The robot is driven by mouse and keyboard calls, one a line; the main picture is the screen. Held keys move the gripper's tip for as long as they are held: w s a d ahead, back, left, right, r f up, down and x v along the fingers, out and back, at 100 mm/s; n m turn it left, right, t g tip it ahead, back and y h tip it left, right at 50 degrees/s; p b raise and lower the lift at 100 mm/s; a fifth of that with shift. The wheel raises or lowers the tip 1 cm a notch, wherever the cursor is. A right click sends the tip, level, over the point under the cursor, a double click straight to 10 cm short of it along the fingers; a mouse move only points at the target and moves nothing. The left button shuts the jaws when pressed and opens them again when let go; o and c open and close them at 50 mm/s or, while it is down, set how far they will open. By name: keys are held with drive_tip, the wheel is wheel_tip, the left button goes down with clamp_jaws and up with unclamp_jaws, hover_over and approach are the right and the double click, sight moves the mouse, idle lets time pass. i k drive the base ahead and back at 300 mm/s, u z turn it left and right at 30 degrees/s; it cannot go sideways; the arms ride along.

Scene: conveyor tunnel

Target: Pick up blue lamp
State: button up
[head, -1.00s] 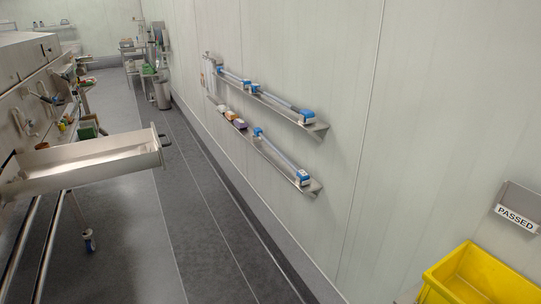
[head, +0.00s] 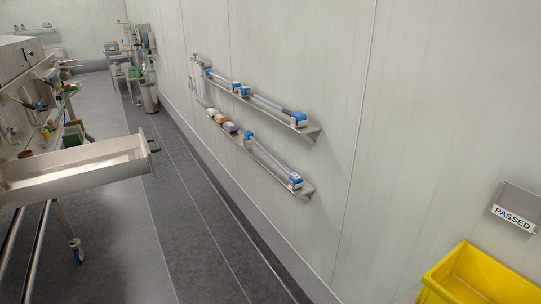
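Long clear tube lamps with blue end caps lie on two metal wall shelves. On the upper shelf (head: 312,131), one blue lamp (head: 270,103) lies toward the near end and another blue lamp (head: 222,79) lies behind it. On the lower shelf (head: 306,191), a blue lamp (head: 271,158) lies along the near half. The pictures do not show which lamp the task means. My gripper is not in view.
A metal tray or chute (head: 75,168) juts out at left over the floor. A yellow bin (head: 480,272) stands at bottom right under a PASSED sign (head: 513,217). The grey floor (head: 200,220) along the wall is clear.

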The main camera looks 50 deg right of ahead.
sight(249, 134)
drive_tip(key=i, duration=0.85)
drive_tip(key=u, duration=0.05)
